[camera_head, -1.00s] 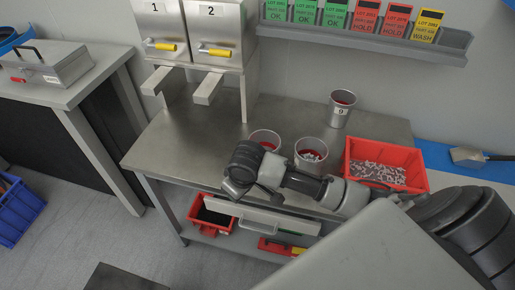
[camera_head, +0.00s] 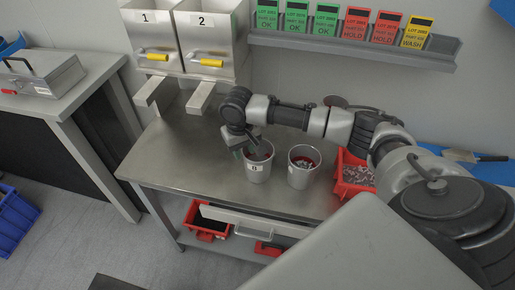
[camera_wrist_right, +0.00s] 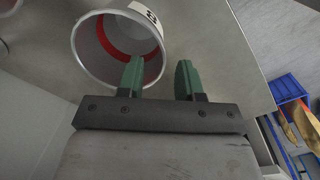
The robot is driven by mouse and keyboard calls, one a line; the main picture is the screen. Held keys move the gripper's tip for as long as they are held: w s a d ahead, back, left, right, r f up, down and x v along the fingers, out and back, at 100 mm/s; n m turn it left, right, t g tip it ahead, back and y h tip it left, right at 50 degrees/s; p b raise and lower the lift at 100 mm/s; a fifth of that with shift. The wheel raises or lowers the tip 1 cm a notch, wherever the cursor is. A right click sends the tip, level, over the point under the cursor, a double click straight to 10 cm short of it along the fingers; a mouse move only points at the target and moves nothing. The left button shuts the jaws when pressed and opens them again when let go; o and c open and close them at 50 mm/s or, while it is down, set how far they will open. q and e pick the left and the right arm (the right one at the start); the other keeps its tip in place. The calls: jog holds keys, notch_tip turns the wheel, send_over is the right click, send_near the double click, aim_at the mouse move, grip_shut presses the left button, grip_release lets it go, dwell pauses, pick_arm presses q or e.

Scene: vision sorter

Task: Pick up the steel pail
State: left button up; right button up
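A second pail (camera_head: 303,174) holds small parts. My left gripper is not in view.
Two dispensers (camera_head: 208,40) overhang the bench at the left. A card rack (camera_head: 350,48) is on the wall.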

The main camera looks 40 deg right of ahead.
aim_at(246, 168)
notch_tip(246, 168, down, 5)
jog(key=shift+s+d+f+p, duration=0.1)
jog(key=shift+s+d+p, duration=0.05)
jog(key=shift+p, duration=0.45)
jog(key=shift+c, duration=0.3)
grip_shut()
